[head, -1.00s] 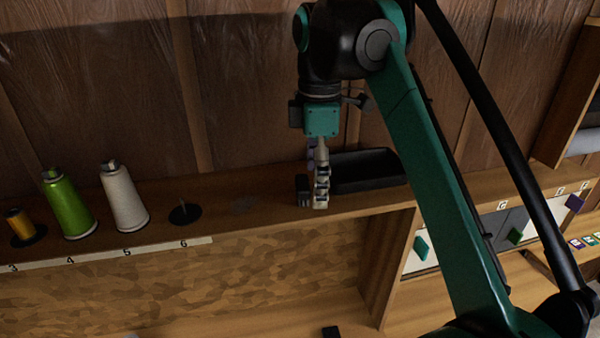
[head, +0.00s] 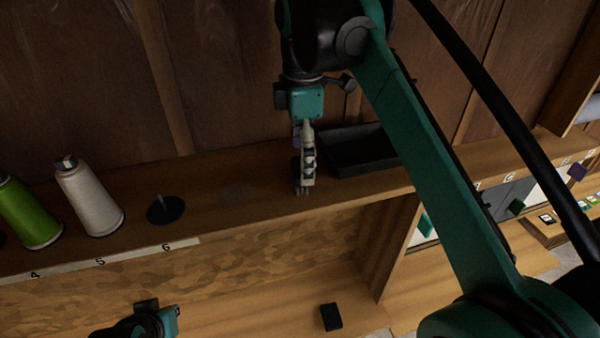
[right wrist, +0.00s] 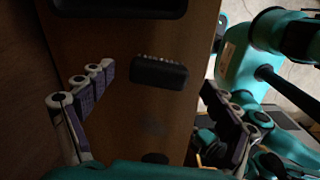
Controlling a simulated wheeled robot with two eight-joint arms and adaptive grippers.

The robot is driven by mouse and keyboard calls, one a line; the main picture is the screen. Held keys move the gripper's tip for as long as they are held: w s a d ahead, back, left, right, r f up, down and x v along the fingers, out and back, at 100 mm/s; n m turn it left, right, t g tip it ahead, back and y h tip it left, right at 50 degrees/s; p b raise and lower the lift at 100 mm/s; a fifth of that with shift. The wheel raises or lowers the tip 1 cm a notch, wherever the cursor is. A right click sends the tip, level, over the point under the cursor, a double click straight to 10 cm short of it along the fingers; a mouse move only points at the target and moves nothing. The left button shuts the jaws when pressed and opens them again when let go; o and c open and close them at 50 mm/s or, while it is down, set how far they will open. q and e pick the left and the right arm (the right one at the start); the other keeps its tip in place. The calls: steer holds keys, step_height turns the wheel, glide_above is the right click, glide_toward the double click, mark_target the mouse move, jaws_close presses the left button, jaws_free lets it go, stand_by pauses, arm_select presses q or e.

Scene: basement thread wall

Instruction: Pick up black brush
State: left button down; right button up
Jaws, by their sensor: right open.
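The black brush (right wrist: 158,74) lies on the wooden shelf in the right wrist view, its pale bristle edge toward the top of the picture. My right gripper (right wrist: 158,80) is open, with one finger on each side of the brush and a gap to it on both sides. In the head view, my right gripper (head: 305,180) points down at the shelf and its fingers hide most of the brush. Part of my left arm's end shows at the bottom left of the head view; its fingers are not visible.
A black tray (head: 362,150) stands on the shelf just right of my right gripper. A spindle disc (head: 166,210), a white thread cone (head: 90,198) and a green one (head: 28,215) stand to the left. A small black block (head: 331,317) lies on the lower surface.

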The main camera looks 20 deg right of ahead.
steer(key=shift+w+f, duration=0.15)
steer(key=shift+f, duration=1.15)
steer(key=shift+s, duration=0.2)
steer(key=shift+w, duration=0.1)
steer(key=c, duration=1.2)
steer(key=shift+c, duration=0.2)
steer(key=shift+r, duration=0.1)
steer(key=shift+r, duration=0.5)
step_height(320, 180, up, 3)
steer(key=shift+f, duration=0.15)
steer(key=s+d+r, duration=0.6)
steer(key=s+r, duration=0.1)
steer(key=s, duration=0.3)
steer(key=shift+b, duration=0.45)
